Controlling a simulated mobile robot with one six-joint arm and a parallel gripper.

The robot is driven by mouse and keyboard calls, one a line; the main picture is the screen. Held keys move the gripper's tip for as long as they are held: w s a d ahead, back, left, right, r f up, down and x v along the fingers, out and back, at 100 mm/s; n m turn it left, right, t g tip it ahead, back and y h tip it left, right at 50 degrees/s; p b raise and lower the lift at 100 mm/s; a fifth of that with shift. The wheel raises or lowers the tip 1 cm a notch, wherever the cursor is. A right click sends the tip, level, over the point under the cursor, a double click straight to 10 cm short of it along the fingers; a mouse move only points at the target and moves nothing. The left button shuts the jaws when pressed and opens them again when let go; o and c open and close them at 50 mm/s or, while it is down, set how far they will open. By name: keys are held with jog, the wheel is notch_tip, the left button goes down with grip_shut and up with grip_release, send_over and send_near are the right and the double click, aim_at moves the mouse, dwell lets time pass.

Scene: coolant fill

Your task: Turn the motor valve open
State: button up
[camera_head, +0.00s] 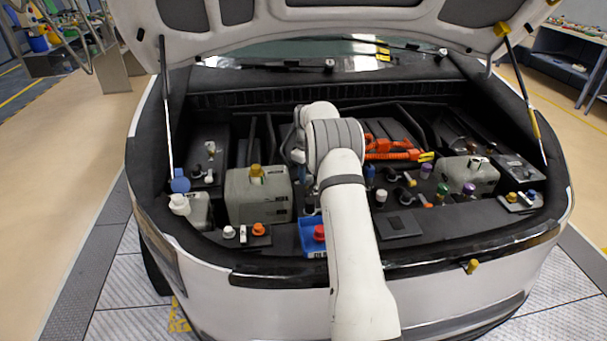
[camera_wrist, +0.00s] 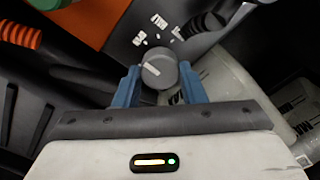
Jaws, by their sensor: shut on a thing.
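In the wrist view, the motor valve is a round grey knob (camera_wrist: 159,72) with a short white pointer line on its face. It sits at a dark panel (camera_wrist: 150,38) with white markings around it. My gripper (camera_wrist: 158,70) has its two blue fingers on either side of the knob and is shut on it. The pointer line lies slantwise, between the fingers. In the head view, my white arm reaches over the open engine bay and hides the knob and most of the gripper.
Orange cables (camera_head: 392,152) lie right of my arm. A grey tank with a yellow cap (camera_head: 258,197) stands left, another grey tank (camera_head: 468,177) right. Several coloured caps fill the bay. The raised hood (camera_head: 300,18) hangs above. An orange corrugated hose (camera_wrist: 20,35) shows in the wrist view.

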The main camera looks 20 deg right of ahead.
jog(key=shift+w+r, duration=0.15)
jog(key=shift+r, duration=0.15)
jog(key=o, duration=1)
jog(key=shift+f, duration=0.25)
notch_tip(320, 180, up, 8)
jog(key=shift+f+b, duration=0.1)
jog(key=shift+b, duration=0.25)
